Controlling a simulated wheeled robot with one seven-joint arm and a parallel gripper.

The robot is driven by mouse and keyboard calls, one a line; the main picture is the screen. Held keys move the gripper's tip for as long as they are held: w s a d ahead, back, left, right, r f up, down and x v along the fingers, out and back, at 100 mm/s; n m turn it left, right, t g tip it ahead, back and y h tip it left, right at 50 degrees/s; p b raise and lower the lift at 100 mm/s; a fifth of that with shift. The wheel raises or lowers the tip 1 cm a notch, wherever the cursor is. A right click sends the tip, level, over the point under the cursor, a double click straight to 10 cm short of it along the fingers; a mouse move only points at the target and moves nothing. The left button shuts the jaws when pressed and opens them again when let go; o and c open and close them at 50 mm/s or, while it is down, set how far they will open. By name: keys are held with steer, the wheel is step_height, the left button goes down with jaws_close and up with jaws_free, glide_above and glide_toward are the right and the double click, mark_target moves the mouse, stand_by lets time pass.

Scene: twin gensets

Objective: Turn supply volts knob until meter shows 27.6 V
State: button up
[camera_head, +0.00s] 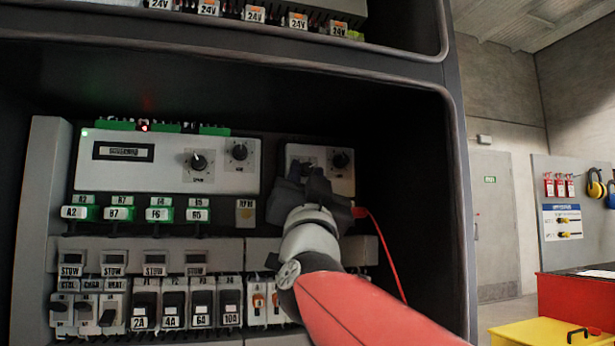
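A pale panel in the cabinet carries a small meter display (123,152) at its left; its reading is too small to make out. The same panel has a larger black knob (198,161) and a smaller black knob (239,152). A second, smaller panel (345,183) to the right has a black knob (341,160) and another one partly hidden behind my gripper. I cannot tell which knob is the supply volts knob. My gripper (306,172) is at the left part of this smaller panel, in front of the partly hidden knob. Its fingertips are too dark to tell their state.
Labelled green terminals (159,214) and rows of switches (173,308) lie below the panels. A red cable (386,249) hangs right of my gripper. The cabinet's right edge (456,200) stands beside my arm. A red and a yellow box (540,332) are outside at right.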

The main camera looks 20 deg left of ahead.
jaws_close()
steer(key=shift+a+r+m+h+p, duration=0.1)
steer(key=shift+r+m+h+p, duration=0.15)
steer(key=shift+m+h+p, duration=0.55)
steer(key=shift+s+f+m+t+h, duration=0.1)
steer(key=shift+m+t+h, duration=0.2)
steer(key=shift+m+h, duration=0.55)
steer(key=shift+o, duration=2.1)
jaws_free()
steer(key=shift+f, duration=0.1)
steer(key=b+v, duration=0.2)
steer(key=v, duration=0.5)
steer(key=shift+s+f+b, duration=0.25)
steer(key=shift+b, duration=0.05)
